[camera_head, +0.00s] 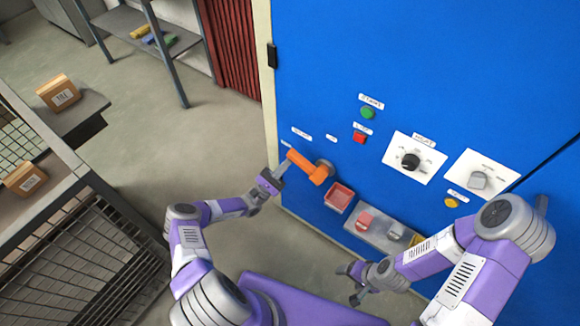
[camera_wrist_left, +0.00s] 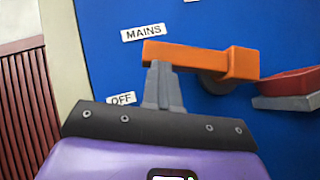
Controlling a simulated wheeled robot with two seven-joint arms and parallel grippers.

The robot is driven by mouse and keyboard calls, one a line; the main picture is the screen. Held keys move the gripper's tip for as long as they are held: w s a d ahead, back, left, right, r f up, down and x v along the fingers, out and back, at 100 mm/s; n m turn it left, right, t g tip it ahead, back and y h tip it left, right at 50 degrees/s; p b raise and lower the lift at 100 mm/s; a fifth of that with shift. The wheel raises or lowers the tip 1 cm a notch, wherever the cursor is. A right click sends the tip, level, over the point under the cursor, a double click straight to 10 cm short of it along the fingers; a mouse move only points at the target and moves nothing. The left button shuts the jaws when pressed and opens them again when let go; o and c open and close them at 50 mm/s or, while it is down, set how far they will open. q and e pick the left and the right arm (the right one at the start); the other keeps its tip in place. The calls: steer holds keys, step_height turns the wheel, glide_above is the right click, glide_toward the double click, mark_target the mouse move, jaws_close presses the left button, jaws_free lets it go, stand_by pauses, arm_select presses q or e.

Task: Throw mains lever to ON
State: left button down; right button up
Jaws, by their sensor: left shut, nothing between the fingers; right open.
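The mains lever is an orange bar (camera_head: 312,168) on a grey round pivot at the lower left of the blue cabinet. In the left wrist view the orange lever (camera_wrist_left: 205,60) lies nearly level, its free end to the left, between the "MAINS" label (camera_wrist_left: 143,32) above and the "OFF" label (camera_wrist_left: 121,98) below. My left gripper (camera_head: 283,168) is shut and empty, its fingertips (camera_wrist_left: 160,68) at the underside of the lever's free end, close to or touching it. My right gripper (camera_head: 355,283) is open and empty, low in front of the cabinet.
A green button (camera_head: 367,113), a red button (camera_head: 359,138) and two dial plates (camera_head: 414,158) are on the cabinet (camera_head: 460,60). Racks with boxes (camera_head: 60,92) stand at left.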

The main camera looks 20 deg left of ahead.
arm_select(q)
steer(key=r+m+g+h+p, duration=0.1)
steer(key=r+m+g+p, duration=0.1)
steer(key=m, duration=0.1)
steer(key=d+r+m+g+h+p, duration=0.1)
steer(key=r+m+g, duration=0.1)
steer(key=m+g, duration=0.1)
steer(key=r+m+g+h+p, duration=0.1)
steer(key=r+m+g+p, duration=0.1)
steer(key=m, duration=0.1)
steer(key=shift+s+d+r+p, duration=0.15)
steer(key=shift+s+d+p, duration=0.05)
steer(key=shift+p, duration=0.15)
steer(key=s+d+r+m+g+y+p, duration=0.1)
steer(key=d+r+m+g+p, duration=0.3)
steer(key=p, duration=0.6)
steer(key=shift+s+d+r+m+g+y, duration=0.35)
steer(key=shift+d+m+y, duration=0.6)
steer(key=shift+m, duration=0.45)
steer(key=shift+d, duration=0.15)
steer(key=shift+f, duration=0.1)
steer(key=w+a+b+v, duration=0.1)
steer(key=w+b+v, duration=0.1)
steer(key=v, duration=1.1)
steer(key=shift+w+a+r+b, duration=0.25)
steer(key=shift+w+a+b, duration=0.05)
steer(key=shift+w+b, duration=0.1)
